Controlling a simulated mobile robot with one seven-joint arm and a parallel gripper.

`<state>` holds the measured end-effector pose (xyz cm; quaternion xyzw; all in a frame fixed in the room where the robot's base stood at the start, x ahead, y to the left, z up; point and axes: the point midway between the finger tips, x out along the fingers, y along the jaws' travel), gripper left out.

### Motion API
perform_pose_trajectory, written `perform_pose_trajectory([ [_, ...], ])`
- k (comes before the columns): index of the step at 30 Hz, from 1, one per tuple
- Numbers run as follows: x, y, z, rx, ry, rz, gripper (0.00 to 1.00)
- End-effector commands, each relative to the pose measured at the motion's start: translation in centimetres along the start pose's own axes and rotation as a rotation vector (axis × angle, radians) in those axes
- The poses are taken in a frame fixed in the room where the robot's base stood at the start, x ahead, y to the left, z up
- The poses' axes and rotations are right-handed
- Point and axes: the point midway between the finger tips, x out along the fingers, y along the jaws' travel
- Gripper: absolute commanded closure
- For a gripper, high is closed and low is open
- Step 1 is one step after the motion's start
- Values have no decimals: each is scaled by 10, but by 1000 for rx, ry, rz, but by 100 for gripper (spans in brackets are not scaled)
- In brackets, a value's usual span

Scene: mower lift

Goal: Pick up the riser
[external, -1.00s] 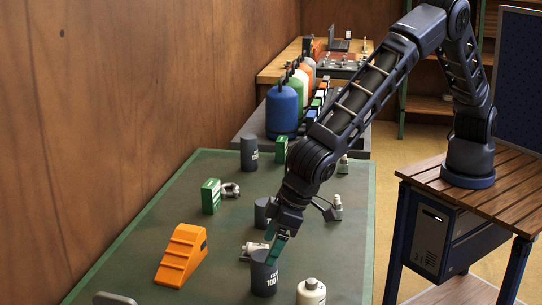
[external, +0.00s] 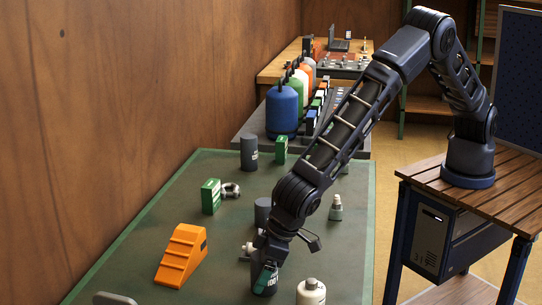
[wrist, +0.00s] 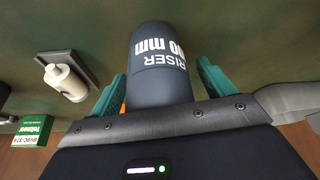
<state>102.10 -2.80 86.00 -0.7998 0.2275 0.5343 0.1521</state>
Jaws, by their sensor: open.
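The riser is a dark grey cylinder marked "RISER" and "mm" in white. In the external view the riser (external: 261,289) stands on the green bench top near the front, partly hidden by my gripper (external: 267,275). In the wrist view the riser (wrist: 158,62) lies between the two teal fingers of my gripper (wrist: 163,90), one on each side. The fingers are open, with a gap showing on both sides of the riser. Its lower part in the wrist view is hidden behind the gripper body.
An orange wedge (external: 181,255) is left of the riser, a white bottle (external: 311,292) close on its right. Another dark cylinder (external: 262,211) stands just behind. A green box (external: 211,196) and a second dark cylinder (external: 249,153) are farther back.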

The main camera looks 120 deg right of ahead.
Motion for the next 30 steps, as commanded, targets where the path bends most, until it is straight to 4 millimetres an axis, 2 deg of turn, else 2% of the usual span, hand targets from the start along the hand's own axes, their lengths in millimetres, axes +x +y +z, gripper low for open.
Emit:
perform_pose_trajectory([
  [1,0,0,0,0,0,0,25],
  [9,0,0,0,0,0,0,77],
  [20,-8,0,-4,1,2,-1,77],
  [26,-39,-1,-17,3,3,-3,77],
  [30,-72,0,-30,2,3,-2,77],
])
